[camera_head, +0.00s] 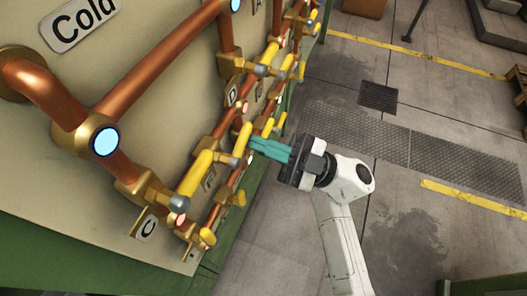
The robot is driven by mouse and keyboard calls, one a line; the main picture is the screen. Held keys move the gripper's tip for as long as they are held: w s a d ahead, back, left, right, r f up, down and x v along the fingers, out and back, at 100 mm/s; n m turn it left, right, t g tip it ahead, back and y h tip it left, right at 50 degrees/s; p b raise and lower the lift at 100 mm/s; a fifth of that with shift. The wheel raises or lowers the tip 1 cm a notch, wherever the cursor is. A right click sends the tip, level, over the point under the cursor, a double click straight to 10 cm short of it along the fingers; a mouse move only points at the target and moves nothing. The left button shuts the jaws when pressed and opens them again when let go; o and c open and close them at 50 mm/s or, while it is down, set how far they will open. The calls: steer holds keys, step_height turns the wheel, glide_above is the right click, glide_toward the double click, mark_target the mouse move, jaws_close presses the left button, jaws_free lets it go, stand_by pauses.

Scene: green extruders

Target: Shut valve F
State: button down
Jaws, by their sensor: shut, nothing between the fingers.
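Valve F's yellow handle (243,140) is on the copper pipework of the panel, beside a small plate (209,181) that appears to read F. The handle runs at a slant, with a grey end at its lower part. My gripper (253,145) has teal fingers, shut with nothing between them. Its fingertips are just right of the handle; I cannot tell whether they touch it. The fingers hide a little of the pipework behind them.
Valve C's yellow handle (194,175) is lower left, and valve D's handle (267,51) is above. More valves with yellow handles crowd the panel's lower edge (207,236). The floor at right is mostly clear, with a metal grating (375,138).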

steer(key=r+n+g+h+b, duration=0.1)
steer(key=n+g, duration=0.1)
steer(key=n, duration=0.2)
steer(key=s+r+n+g+h+b, duration=0.1)
steer(key=n+g+h+b, duration=0.1)
steer(key=n, duration=0.2)
steer(key=r+n+g+h+b, duration=0.1)
steer(key=n+g+h+b, duration=0.1)
steer(key=n, duration=0.3)
steer(key=shift+s+a+r, duration=0.25)
steer(key=shift+a+r, duration=0.05)
steer(key=shift+r, duration=0.05)
